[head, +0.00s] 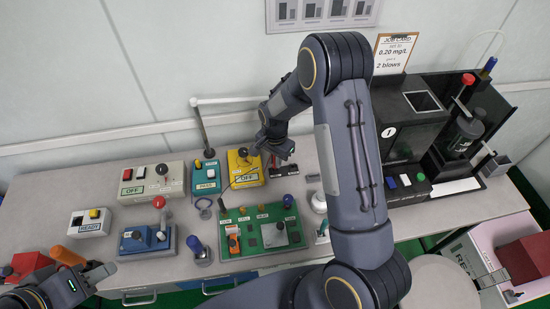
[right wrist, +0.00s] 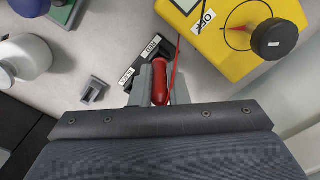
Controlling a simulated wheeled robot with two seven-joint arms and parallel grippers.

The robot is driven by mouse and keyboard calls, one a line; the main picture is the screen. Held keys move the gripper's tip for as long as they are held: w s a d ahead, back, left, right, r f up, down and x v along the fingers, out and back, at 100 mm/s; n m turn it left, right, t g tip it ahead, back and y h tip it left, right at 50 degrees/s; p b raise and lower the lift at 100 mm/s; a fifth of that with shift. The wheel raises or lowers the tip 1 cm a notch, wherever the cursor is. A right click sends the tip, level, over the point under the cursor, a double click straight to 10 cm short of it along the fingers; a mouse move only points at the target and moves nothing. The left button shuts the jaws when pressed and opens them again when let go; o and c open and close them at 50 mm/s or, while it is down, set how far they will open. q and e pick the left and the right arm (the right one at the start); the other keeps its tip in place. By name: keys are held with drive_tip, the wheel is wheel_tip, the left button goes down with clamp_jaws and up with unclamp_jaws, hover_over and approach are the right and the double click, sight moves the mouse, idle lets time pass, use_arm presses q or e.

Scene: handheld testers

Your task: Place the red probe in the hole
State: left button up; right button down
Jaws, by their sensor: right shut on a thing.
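The red probe (right wrist: 160,82) shows in the right wrist view between the fingers of my right gripper (right wrist: 152,80), which is shut on it. A thin red lead rises from beside it toward the yellow box. In the head view my right gripper (head: 275,150) is low over the table, beside the yellow box (head: 245,167), and mostly hides the probe. A small black labelled block (right wrist: 146,60) lies just beyond the fingers. I cannot make out for sure which opening is the hole. My left gripper (head: 92,275) is at the lower left; its jaws are unclear.
A green board (head: 262,254) lies in front of the yellow box. A teal box (head: 206,177) and an OFF box (head: 150,190) stand to its left. A small grey holder (right wrist: 93,90) is left of the probe. A black cabinet (head: 412,135) stands at the right.

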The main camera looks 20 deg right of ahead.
drive_tip(key=shift+f, duration=0.2)
drive_tip(key=c, duration=1.4)
unclamp_jaws()
